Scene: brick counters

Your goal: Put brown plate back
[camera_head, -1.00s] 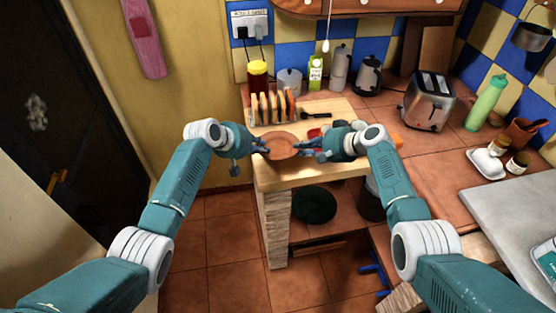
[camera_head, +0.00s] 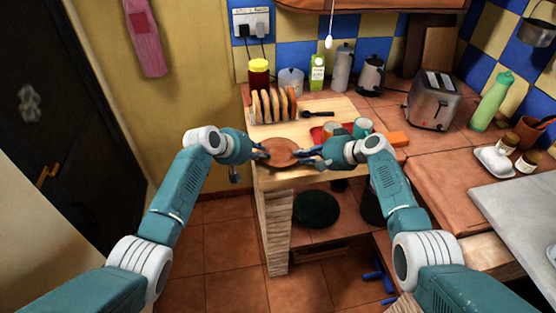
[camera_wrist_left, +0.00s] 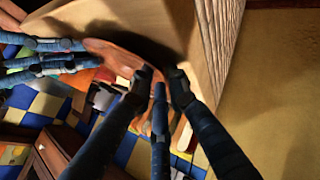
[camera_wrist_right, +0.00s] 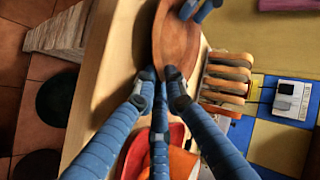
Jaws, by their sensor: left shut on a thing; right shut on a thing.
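The brown plate (camera_head: 281,151) is held between my two grippers above the front of the wooden counter, and looks roughly level in the head view. My left gripper (camera_head: 262,153) is shut on its left rim. My right gripper (camera_head: 306,155) is shut on its right rim. The plate also shows in the left wrist view (camera_wrist_left: 108,50) and in the right wrist view (camera_wrist_right: 177,42). A rack with several upright brown plates (camera_head: 272,105) stands on the counter just behind the held plate. I cannot tell whether the held plate touches the counter.
A red tray (camera_head: 317,133) with cups (camera_head: 362,127) sits behind my right gripper. An orange block (camera_head: 392,139) lies right of it. A black utensil (camera_head: 318,114), a jar (camera_head: 259,75) and a toaster (camera_head: 433,99) stand farther back. A dark green round object (camera_head: 316,208) is on the lower shelf.

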